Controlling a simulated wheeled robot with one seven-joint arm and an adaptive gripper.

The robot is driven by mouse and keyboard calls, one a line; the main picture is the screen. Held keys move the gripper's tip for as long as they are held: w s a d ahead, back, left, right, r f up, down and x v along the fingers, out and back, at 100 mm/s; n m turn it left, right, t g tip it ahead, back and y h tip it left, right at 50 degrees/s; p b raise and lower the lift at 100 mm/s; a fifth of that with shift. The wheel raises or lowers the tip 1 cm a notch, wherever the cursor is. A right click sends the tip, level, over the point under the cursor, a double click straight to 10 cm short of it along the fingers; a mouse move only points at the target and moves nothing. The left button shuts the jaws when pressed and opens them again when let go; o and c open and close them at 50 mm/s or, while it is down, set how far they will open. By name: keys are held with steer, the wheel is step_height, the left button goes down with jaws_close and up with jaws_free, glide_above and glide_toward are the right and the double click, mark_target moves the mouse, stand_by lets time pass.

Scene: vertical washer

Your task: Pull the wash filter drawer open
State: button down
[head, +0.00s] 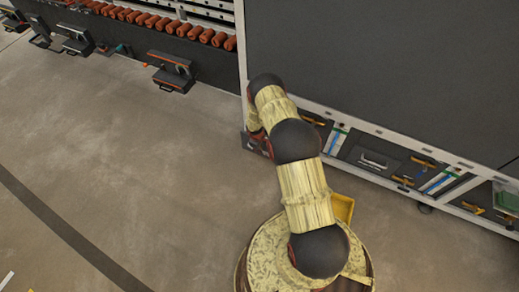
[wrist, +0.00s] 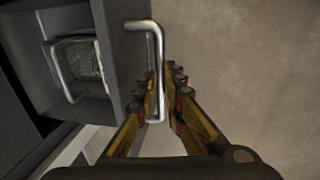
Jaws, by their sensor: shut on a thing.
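In the wrist view, a bent metal bar handle (wrist: 157,55) stands out from a dark grey front (wrist: 122,65), which I take to be the wash filter drawer. My gripper (wrist: 165,85) reaches up from the bottom of the picture. Its two fingers are shut on the lower part of the handle, one on each side. Left of the front is a grey recess with a speckled block (wrist: 78,62) and a second bent metal bar; I cannot tell whether this is the drawer's inside. In the head view my arm hides the gripper and the handle.
The large dark washer cabinet (head: 380,70) stands at the right, with a row of low compartments (head: 375,160) along its bottom. A machine with orange rollers (head: 170,25) stands at the back left. The concrete floor (head: 130,160) on the left is clear.

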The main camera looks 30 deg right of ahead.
steer(key=c, duration=1.9)
jaws_free()
steer(key=r, duration=0.4)
steer(key=a+r, duration=0.1)
steer(key=r, duration=0.3)
steer(key=s+a+r, duration=0.1)
steer(key=r, duration=0.2)
steer(key=shift+r, duration=0.4)
